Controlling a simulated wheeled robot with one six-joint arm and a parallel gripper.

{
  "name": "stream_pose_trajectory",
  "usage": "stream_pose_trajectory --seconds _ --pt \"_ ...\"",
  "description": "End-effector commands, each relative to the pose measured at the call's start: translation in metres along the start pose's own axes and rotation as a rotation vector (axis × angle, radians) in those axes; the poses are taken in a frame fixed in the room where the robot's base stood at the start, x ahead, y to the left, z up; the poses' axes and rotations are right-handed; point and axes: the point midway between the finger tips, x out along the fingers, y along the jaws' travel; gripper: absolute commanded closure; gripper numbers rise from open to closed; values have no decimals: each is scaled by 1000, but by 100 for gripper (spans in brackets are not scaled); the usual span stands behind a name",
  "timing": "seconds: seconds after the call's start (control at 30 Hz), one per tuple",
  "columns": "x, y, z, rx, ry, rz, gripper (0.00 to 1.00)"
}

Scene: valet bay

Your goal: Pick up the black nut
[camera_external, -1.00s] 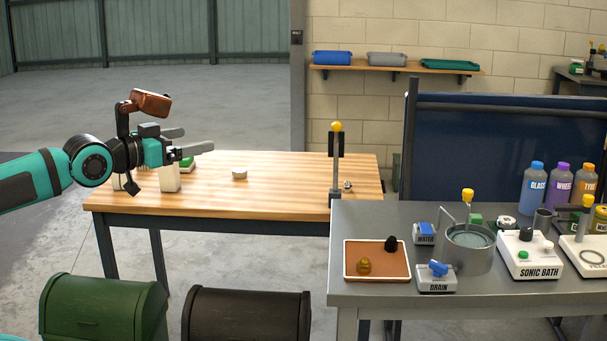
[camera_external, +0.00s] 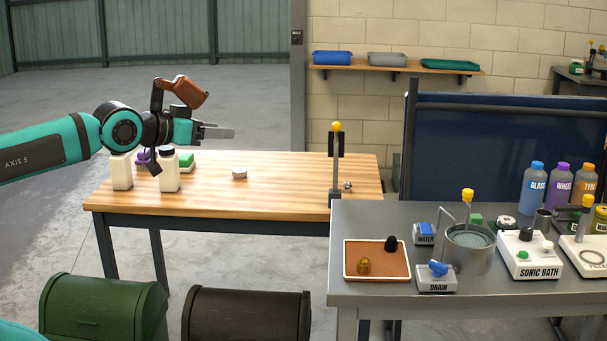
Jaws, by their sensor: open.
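A small black nut (camera_external: 390,243) sits on the brown tray (camera_external: 376,275) with a pale rim, on the grey metal bench. It is at the tray's far right corner, beside a brass-coloured piece (camera_external: 363,266) and apart from it. My gripper (camera_external: 228,132) is far to the left, raised above the wooden table. It points right and is seen nearly side-on, so its fingers overlap. It is open, and nothing shows between the fingers.
A post with a yellow knob (camera_external: 336,160) stands between my gripper and the tray. The drain (camera_external: 436,279) and water (camera_external: 424,232) controls and a basin (camera_external: 467,249) sit right of the tray.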

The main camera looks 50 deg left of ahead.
Motion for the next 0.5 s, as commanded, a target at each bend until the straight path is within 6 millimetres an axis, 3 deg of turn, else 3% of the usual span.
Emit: stream_pose_trajectory --seconds 0.5 --pt "119 39 -26 -107 -396 14 49"
